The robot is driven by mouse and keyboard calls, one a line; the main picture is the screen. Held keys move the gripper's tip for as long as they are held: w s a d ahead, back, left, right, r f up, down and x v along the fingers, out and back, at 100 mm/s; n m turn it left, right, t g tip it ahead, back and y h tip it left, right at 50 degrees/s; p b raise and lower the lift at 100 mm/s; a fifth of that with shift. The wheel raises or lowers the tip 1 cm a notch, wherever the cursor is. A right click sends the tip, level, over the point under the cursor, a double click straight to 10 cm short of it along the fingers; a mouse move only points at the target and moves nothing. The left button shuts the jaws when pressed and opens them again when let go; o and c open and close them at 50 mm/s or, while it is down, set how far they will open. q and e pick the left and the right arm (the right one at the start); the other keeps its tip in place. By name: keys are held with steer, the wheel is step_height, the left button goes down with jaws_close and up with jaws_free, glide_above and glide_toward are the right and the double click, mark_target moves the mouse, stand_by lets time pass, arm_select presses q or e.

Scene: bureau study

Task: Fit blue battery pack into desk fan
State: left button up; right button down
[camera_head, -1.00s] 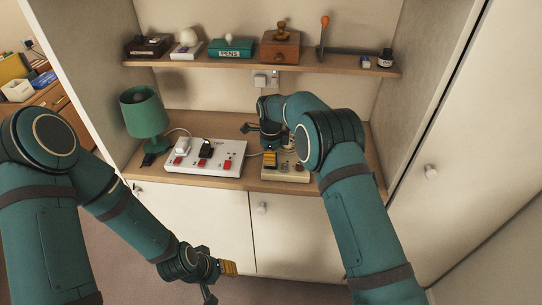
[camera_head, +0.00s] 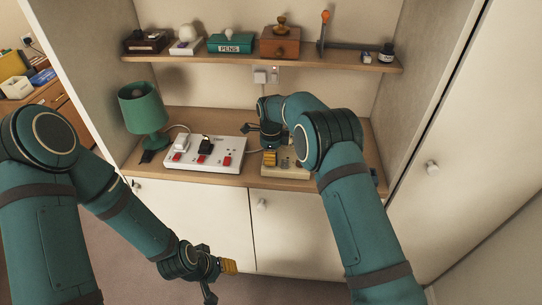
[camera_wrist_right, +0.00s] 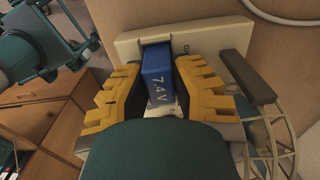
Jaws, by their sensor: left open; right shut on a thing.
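The blue battery pack (camera_wrist_right: 158,75), marked 7.4V, is between the yellow fingers of my right gripper (camera_wrist_right: 158,92), which is shut on it. Its far end is at a dark recess in the beige desk fan base (camera_wrist_right: 128,46); how deep it sits I cannot tell. A round wire guard (camera_wrist_right: 287,133) shows at the right of the wrist view. In the head view the base (camera_head: 278,171) stands on the desk, partly hidden by my right arm and gripper (camera_head: 270,150). The pack is not visible there. My left gripper (camera_head: 221,281) is open and empty, low in front of the cabinet.
A white power strip (camera_head: 232,147) with red switches and plugs lies left of the base. A green lamp (camera_head: 143,108) stands further left. The shelf above (camera_head: 340,63) holds a green pens box (camera_head: 230,43), a wooden box (camera_head: 280,43) and other items. Cabinet doors (camera_head: 200,205) are below.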

steer(key=shift+f, duration=0.15)
steer(key=c, duration=0.5)
jaws_free()
steer(key=shift+r+p, duration=1.75)
steer(key=shift+r, duration=1.8)
